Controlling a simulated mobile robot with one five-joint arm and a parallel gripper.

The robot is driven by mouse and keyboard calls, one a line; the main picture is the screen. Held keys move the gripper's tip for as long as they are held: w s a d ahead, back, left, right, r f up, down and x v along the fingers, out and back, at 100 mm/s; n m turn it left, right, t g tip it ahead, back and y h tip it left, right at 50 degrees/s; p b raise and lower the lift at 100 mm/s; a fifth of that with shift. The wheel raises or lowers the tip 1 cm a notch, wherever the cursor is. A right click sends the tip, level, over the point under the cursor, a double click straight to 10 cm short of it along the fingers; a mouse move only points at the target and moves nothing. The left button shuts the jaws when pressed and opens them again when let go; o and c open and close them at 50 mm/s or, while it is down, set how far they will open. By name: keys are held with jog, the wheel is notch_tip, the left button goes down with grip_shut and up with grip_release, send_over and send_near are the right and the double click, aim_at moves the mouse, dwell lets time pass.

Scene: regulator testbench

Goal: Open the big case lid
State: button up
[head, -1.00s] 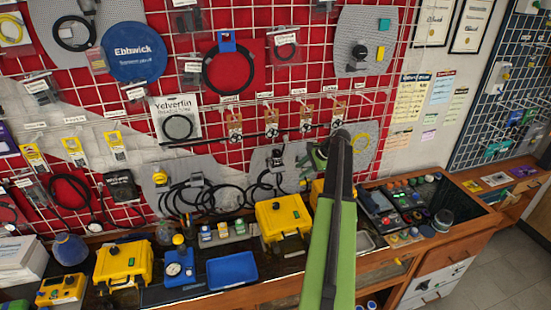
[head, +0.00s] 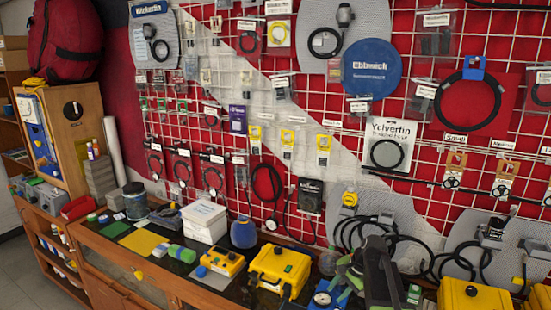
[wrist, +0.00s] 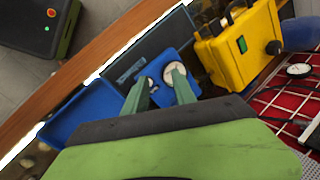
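A yellow case (head: 280,268) stands on the bench in the lower middle of the head view, its lid down. It also shows in the wrist view (wrist: 240,45), upright, with a handle and a green patch on its side. A second yellow case (head: 475,298) is partly cut off at the lower right of the head view; I cannot tell which case is bigger. My gripper (wrist: 160,90) is open and empty, its two green fingers apart over a blue gauge unit (wrist: 165,68), beside the first case and not touching it.
A small yellow meter (head: 222,262) and a blue round container (head: 243,232) are left of the case. A blue tray (wrist: 78,118) lies beside the gauge unit. A white box (head: 204,220) stands farther left.

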jog(key=s+a+f+n+g+h+b, duration=0.1)
jog(key=s+a+f+n+h+b, duration=0.1)
jog(key=s+a+f+n+b, duration=0.45)
jog(key=s+n+g+h+p, duration=0.1)
jog(key=s+n+p, duration=0.2)
jog(key=s, duration=0.5)
jog(key=shift+s+d+f+n+h, duration=0.15)
jog(key=shift+d+f+n+h, duration=0.1)
jog(key=shift+d+n+h, duration=0.15)
jog(key=shift+d, duration=0.1)
